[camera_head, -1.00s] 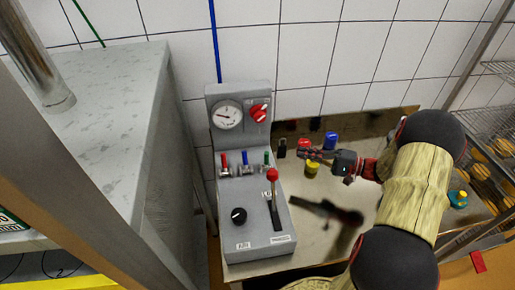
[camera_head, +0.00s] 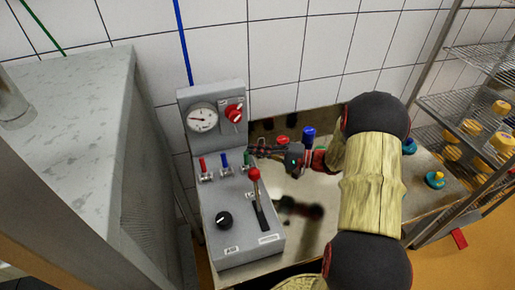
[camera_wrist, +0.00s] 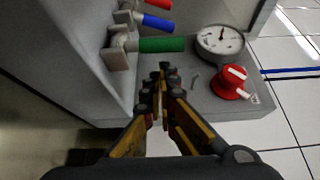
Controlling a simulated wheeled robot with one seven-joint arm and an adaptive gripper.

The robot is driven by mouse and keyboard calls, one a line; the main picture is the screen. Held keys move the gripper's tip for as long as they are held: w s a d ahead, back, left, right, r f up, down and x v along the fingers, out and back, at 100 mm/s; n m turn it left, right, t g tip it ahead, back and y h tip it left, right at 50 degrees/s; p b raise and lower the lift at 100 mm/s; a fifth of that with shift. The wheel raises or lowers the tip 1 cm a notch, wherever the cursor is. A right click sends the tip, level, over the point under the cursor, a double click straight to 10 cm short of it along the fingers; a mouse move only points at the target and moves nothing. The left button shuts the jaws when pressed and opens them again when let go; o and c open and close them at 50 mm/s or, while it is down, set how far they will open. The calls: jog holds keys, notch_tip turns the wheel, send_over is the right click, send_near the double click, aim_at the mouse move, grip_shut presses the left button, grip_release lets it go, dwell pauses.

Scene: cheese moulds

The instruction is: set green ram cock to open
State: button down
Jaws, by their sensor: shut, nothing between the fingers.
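The green ram cock (camera_head: 247,158) is the rightmost of three small valves on the grey control box in the head view. Its green handle points up the panel, like the red cock (camera_head: 203,164) and blue cock (camera_head: 224,160). In the wrist view the green handle (camera_wrist: 161,45) sticks out to the right from its pale fitting, just beyond my fingertips. My gripper (camera_head: 254,150) is shut and empty, close beside the green cock on its right; it also shows in the wrist view (camera_wrist: 166,70). I cannot tell whether it touches the handle.
A red-knobbed lever (camera_head: 260,205) stands just below the green cock. A black knob (camera_head: 223,219), a dial gauge (camera_head: 203,118) and a red rotary switch (camera_head: 235,113) are on the same box. A blue-topped object (camera_head: 307,137) stands behind my wrist. A rack (camera_head: 480,103) is at right.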

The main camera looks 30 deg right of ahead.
jog(key=shift+s+a, duration=0.15)
jog(key=shift+s, duration=0.15)
jog(key=shift+s+a+r+b, duration=0.1)
jog(key=shift+s+r+b, duration=0.05)
jog(key=shift+s, duration=0.25)
jog(key=shift+s+a+r+b, duration=0.1)
jog(key=shift+s+b, duration=0.05)
jog(key=shift+s, duration=0.25)
dwell(1.1)
jog(key=shift+s, duration=0.45)
dwell(0.4)
